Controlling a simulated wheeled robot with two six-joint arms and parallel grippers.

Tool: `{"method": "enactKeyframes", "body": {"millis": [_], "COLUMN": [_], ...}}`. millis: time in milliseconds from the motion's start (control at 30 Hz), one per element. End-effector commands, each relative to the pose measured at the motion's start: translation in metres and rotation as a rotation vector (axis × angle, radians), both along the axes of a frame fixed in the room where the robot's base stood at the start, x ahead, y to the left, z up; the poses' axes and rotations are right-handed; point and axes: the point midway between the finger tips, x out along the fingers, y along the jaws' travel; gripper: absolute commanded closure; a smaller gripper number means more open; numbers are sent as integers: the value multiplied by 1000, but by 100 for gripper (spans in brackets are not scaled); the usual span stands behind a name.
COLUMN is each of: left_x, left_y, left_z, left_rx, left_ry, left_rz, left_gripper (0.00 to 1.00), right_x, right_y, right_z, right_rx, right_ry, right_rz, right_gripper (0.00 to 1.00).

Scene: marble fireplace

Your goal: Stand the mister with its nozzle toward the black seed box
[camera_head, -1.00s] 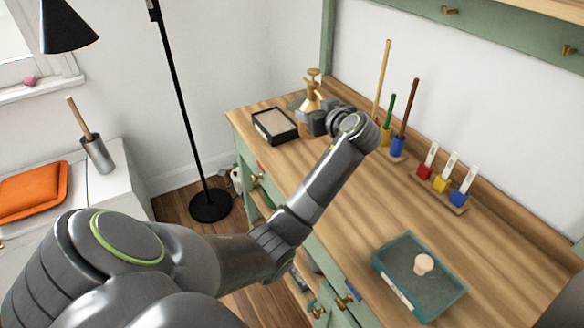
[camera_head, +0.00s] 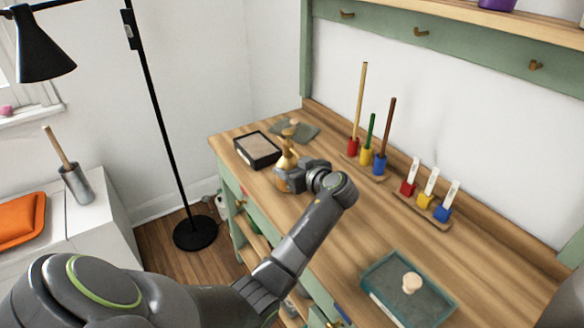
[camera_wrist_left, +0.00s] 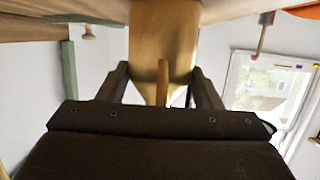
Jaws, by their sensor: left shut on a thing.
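The brass mister (camera_head: 286,162) is in my left gripper (camera_head: 287,180), over the wooden bench just right of the black seed box (camera_head: 248,154). In the left wrist view the mister's brass body (camera_wrist_left: 165,40) lies between the two fingers of the left gripper (camera_wrist_left: 164,85), which are shut on it. It looks roughly upright in the head view. I cannot tell which way its nozzle points, or whether its base touches the bench. The gripper hides its lower part. My right gripper is not in view.
A grey-green mat (camera_head: 306,131) with a small knob lies behind the mister. A rack of coloured stakes (camera_head: 366,165) and a rack of labelled blocks (camera_head: 425,206) stand along the back. A teal tray (camera_head: 376,272) is at the front right.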

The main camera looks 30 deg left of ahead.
Motion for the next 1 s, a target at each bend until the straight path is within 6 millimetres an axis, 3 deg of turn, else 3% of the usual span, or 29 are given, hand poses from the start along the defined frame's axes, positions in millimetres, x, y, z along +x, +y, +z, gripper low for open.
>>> {"method": "enactKeyframes", "body": {"millis": [233,267,433,800,1000], "left_x": [0,0,0,-1,-13], "left_y": [0,0,0,-2,-34], "left_z": [-2,-3,-2,2,10], "left_rx": [1,0,0,-1,-6], "left_ry": [-2,0,0,-1,-3], "left_rz": [0,0,0,-1,-3], "left_gripper": [73,40,19,19,19], "right_x": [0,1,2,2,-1], "right_y": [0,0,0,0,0], "right_z": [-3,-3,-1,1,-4], "right_rx": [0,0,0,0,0], "right_ry": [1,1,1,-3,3], "right_rz": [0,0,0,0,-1], "right_gripper": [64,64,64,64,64]}}
